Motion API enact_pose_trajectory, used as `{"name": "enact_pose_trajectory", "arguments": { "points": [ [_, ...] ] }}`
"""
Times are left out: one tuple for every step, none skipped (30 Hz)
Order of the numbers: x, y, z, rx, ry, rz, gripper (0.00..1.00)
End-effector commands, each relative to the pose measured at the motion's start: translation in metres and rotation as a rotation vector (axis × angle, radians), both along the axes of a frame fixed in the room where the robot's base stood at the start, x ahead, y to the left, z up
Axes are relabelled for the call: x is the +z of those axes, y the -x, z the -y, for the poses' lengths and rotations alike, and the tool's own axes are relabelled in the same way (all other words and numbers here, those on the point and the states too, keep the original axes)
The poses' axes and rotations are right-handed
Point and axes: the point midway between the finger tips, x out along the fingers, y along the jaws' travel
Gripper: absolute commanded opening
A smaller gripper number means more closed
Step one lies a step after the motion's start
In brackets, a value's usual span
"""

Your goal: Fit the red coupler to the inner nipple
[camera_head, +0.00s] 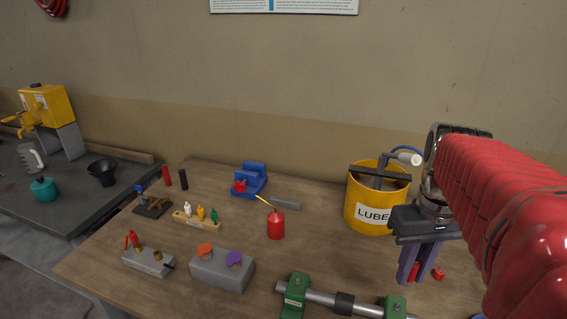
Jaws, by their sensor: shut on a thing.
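My gripper (410,279) is at the right, low in front of the yellow LUBE bucket, with its purple-grey fingers pointing down. It is shut on a small red piece (414,271), which may be the red coupler; the fingers and arm partly hide it. Another small red piece (439,273) shows just right of the fingers; I cannot tell if it is part of the same thing. A grey block (148,262) at the front left carries small brass fittings (157,255), possibly the nipples, with a red part (132,238) standing at its left end. My gripper is far from this block.
The yellow LUBE bucket (364,216) stands behind my gripper. A shaft (322,297) in green supports (294,296) lies at the front. A red oil can (276,226), a capped grey block (220,271), a bottle rack (197,221) and a blue vise (249,179) occupy the wooden bench.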

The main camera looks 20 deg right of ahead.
Motion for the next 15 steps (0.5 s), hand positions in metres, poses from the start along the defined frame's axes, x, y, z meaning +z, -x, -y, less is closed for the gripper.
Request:
{"name": "enact_pose_trajectory", "arguments": {
  "points": [
    [-0.001, 0.000, 0.000, 0.000, 0.000, -0.001, 0.00],
    [-0.002, 0.000, 0.000, 0.000, 0.000, -0.001, 0.00],
    [-0.004, 0.000, 0.000, 0.001, 0.000, -0.001, 0.00],
    [-0.005, 0.000, 0.000, 0.001, 0.000, -0.001, 0.00],
    [-0.007, 0.000, 0.000, 0.001, 0.000, -0.001, 0.00],
    [-0.009, 0.000, 0.000, 0.001, 0.000, -0.001, 0.00],
    [-0.010, 0.000, 0.000, 0.001, -0.001, -0.001, 0.00],
    [-0.012, 0.000, 0.000, 0.001, -0.001, -0.001, 0.00],
    [-0.015, 0.000, 0.000, 0.001, -0.001, -0.001, 0.00],
    [-0.017, 0.000, 0.000, 0.001, -0.001, -0.001, 0.00],
    [-0.020, 0.000, -0.001, 0.001, -0.001, -0.001, 0.00],
    [-0.022, 0.000, -0.001, 0.001, -0.001, -0.002, 0.00],
    [-0.024, 0.000, -0.001, 0.001, -0.001, -0.002, 0.00],
    [-0.026, 0.000, 0.000, 0.001, -0.001, -0.002, 0.00],
    [-0.029, 0.000, 0.000, 0.001, -0.001, -0.001, 0.00]
  ]
}}
